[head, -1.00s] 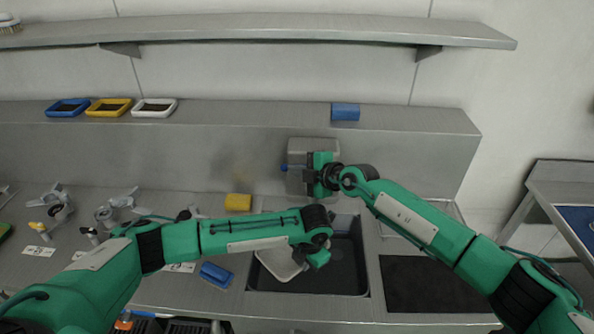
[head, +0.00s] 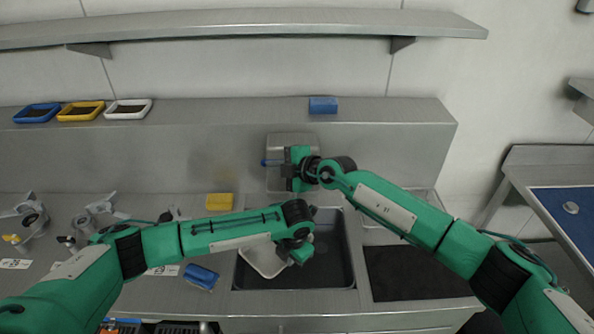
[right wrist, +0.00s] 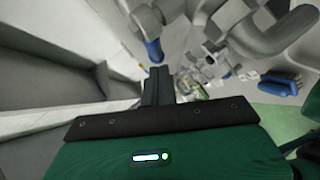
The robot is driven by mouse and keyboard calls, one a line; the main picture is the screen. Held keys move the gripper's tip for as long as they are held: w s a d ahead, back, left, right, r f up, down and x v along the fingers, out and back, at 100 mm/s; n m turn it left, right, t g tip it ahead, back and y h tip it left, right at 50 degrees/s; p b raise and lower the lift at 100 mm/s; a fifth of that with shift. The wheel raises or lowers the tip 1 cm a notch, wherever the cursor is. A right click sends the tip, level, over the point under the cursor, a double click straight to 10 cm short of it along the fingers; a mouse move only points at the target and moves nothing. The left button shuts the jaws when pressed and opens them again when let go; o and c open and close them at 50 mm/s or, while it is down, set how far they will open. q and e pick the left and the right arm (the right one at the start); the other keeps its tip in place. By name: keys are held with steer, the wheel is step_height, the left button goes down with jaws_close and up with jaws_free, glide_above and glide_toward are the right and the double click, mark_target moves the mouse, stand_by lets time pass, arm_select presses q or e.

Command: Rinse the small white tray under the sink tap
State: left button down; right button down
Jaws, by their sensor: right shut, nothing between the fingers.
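The small white tray (head: 258,262) is tilted over the left part of the dark sink basin (head: 335,262) in the head view. My left gripper (head: 292,256) is at the tray's right edge and looks shut on it; its fingertips are mostly hidden. My right gripper (head: 288,168) is shut and empty, in front of the grey panel behind the sink. A blue lever (head: 268,163) is close to its fingertips. In the right wrist view the shut fingers (right wrist: 157,84) point at a blue handle (right wrist: 154,50) on grey metal fittings. I see no running water.
A yellow sponge (head: 219,202) and a blue item (head: 200,277) lie on the counter left of the sink. Blue, yellow and white trays (head: 128,104) and a blue block (head: 323,105) stand on the ledge. A dark mat (head: 415,272) lies right of the sink.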

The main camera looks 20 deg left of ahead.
arm_select(q)
steer(key=shift+d+r, duration=0.1)
arm_select(e)
steer(key=s+d+r, duration=0.5)
steer(key=s+d, duration=0.1)
steer(key=d, duration=0.3)
steer(key=shift+s+d, duration=0.3)
arm_select(q)
steer(key=shift+s, duration=0.1)
arm_select(e)
steer(key=shift+r, duration=0.2)
